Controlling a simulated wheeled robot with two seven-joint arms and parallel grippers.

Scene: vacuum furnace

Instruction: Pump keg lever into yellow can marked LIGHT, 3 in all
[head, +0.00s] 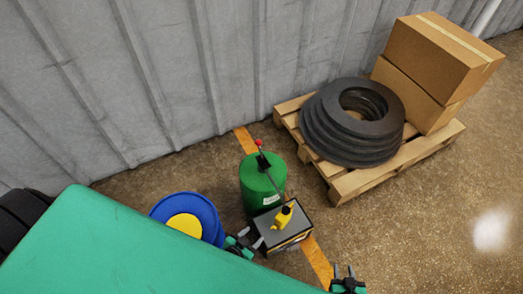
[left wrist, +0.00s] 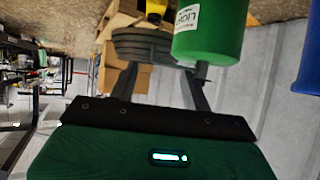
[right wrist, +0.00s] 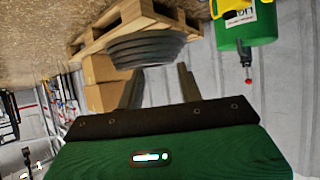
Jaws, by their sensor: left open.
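A green keg (head: 262,182) stands on the floor, with a pump lever ending in a red knob (head: 258,142) on top. The keg's white label partly shows in the left wrist view (left wrist: 190,40). A small yellow can (head: 284,215) sits on a dark-topped box (head: 298,228) in front of the keg; its marking is too small to read. My left gripper (head: 250,238) is open and empty at the box's left side. My right gripper (head: 345,276) is open and empty, low and right of the box. The right wrist view also shows the keg (right wrist: 245,22) and red knob (right wrist: 248,81).
A blue drum (head: 212,213) with a yellow centre (head: 185,224) stands left of the keg. A wooden pallet (head: 350,187) at right carries stacked black rings (head: 345,130) and cardboard boxes (head: 435,55). A corrugated wall (head: 190,70) rises behind. Floor at lower right is clear.

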